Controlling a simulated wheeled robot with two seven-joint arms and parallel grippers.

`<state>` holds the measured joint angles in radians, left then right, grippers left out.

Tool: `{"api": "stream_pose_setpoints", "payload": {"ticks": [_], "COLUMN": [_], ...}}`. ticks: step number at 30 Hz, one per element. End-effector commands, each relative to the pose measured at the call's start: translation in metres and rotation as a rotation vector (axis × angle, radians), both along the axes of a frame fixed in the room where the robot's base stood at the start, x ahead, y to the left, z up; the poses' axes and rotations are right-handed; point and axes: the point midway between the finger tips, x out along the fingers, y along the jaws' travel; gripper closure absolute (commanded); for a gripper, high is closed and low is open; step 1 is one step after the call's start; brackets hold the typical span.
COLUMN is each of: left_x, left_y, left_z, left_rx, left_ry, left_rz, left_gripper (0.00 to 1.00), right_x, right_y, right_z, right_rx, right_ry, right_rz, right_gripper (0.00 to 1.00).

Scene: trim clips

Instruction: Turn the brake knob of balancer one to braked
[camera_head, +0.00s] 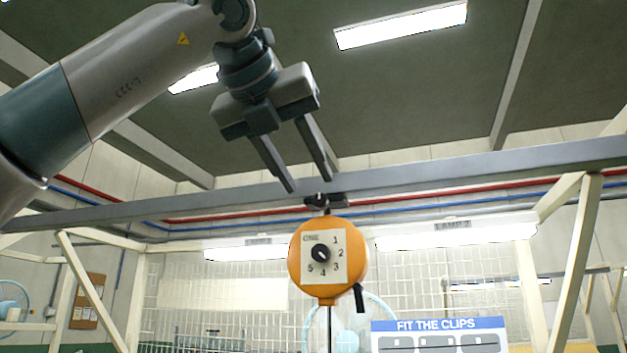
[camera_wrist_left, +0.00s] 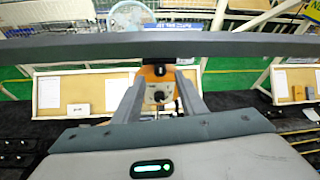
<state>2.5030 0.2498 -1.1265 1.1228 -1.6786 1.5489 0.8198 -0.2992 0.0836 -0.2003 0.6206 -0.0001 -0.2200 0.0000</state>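Balancer one (camera_head: 298,270) is a round orange housing hanging from the grey overhead rail. My left gripper (camera_head: 308,186) is above and slightly left of the balancer, fingers pointing down, apart and empty. In the left wrist view the balancer (camera_wrist_left: 147,76) shows between the fingers, with the knob (camera_wrist_left: 159,96) small and beyond them. My right gripper is in neither view.
The grey rail (camera_head: 450,170) runs across just behind or below the fingertips; the exact gap is unclear. A blue-topped FIT THE CLIPS board (camera_head: 438,325) stands at the lower right. A cable hangs below the balancer. Pale frame posts stand on both sides.

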Motion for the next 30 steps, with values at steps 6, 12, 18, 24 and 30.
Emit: {"api": "stream_pose_setpoints", "payload": {"ticks": [6,12,18,24,30], "left_x": [0.026,0.036,0.037,0.037,0.037], "left_y": [-0.011,-0.015,-0.016,-0.016,-0.016], "left_z": [-0.010,-0.016,-0.017,-0.016,-0.016], "left_rx": [0.001,0.000,0.000,0.000,0.000], "left_ry": [0.001,0.000,-0.001,0.000,0.000], "left_rz": [-0.001,0.000,0.000,0.000,0.000], "left_gripper": [0.62,0.62,0.62,0.81,1.00], "right_x": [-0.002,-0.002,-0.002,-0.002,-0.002], "right_y": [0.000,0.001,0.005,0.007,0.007], "right_z": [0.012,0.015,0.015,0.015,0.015], "right_rx": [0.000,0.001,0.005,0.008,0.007], "right_ry": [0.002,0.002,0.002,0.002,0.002], "right_rz": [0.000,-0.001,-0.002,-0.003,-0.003], "right_gripper": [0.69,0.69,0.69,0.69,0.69]}}
